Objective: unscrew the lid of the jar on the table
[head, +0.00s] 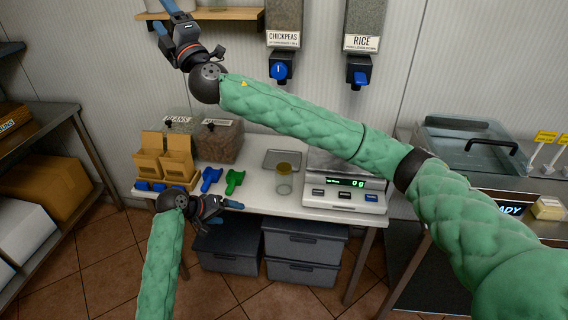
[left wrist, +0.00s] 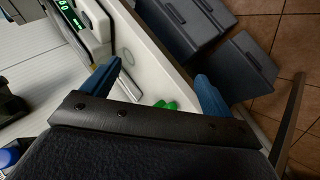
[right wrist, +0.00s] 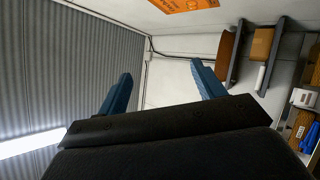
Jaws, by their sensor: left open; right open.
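The jar (head: 284,184) is clear glass with a brownish-gold lid (head: 284,168) on top. It stands upright on the white table (head: 258,199), left of the scale. My left gripper (head: 230,206) is at the table's front edge, left of and nearer than the jar, apart from it. My right gripper (head: 166,18) is raised high at the upper left, far from the jar. It is open and empty in the right wrist view (right wrist: 160,90), facing wall and ceiling.
A scale (head: 344,196) reading 0 stands right of the jar, with a metal tray (head: 281,158) behind it. Green (head: 234,180) and blue (head: 210,178) scoops and a cardboard holder (head: 166,160) lie left. My right arm crosses above the table. Grey bins (head: 302,246) sit below.

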